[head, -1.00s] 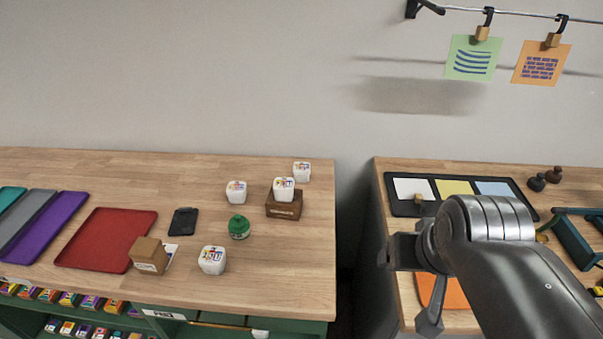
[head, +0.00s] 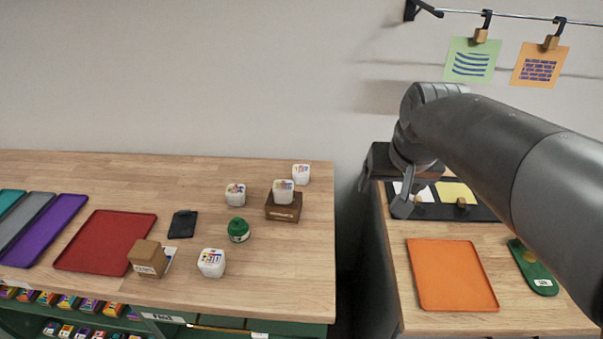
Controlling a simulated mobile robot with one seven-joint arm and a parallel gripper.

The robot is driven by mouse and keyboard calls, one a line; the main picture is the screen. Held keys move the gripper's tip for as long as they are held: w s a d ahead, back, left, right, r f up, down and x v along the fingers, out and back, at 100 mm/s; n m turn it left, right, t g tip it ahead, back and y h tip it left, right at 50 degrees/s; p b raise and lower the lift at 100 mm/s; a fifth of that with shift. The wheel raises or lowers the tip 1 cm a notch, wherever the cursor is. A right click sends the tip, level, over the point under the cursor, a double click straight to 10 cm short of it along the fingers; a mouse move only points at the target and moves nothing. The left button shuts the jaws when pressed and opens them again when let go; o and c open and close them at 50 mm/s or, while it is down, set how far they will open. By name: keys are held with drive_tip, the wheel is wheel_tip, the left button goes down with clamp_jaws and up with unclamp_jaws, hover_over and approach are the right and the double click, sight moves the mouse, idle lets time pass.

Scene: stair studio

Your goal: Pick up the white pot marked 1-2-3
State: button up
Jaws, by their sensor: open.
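Several white pots with coloured marks on their lids are on the left wooden table; the marks are too small to tell which reads 1-2-3. One pot (head: 211,263) stands at the front, one (head: 235,195) in the middle, and one (head: 301,174) at the back right. Another pot (head: 283,191) sits on a small brown box (head: 283,209). My gripper (head: 384,193) is open, with no object seen in it. It is in the air to the right of all the pots, near the gap between the tables. My arm partly hides the right table.
A green pot (head: 238,230) stands among the white ones. A cardboard box (head: 148,258), black pad (head: 183,224) and red tray (head: 104,240) lie to the left. An orange tray (head: 451,275) and green paddle (head: 532,268) are on the right table. A gap separates the tables.

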drive_tip(key=w+a, duration=0.3)
drive_tip(key=w, duration=0.6)
drive_tip(key=g, duration=0.2)
hover_over(301, 170)
drive_tip(key=s+d, duration=0.1)
drive_tip(key=s, duration=0.2)
wheel_tip(301, 170, down, 18)
drive_tip(key=shift+n, duration=0.3)
drive_tip(key=x, duration=0.5)
drive_tip(key=shift+w+f, duration=0.1)
drive_tip(key=shift+f, duration=0.25)
drive_tip(key=x, duration=0.5)
drive_tip(key=shift+w+a+f, duration=0.1)
drive_tip(key=shift+a, duration=0.25)
drive_tip(key=c, duration=1.1)
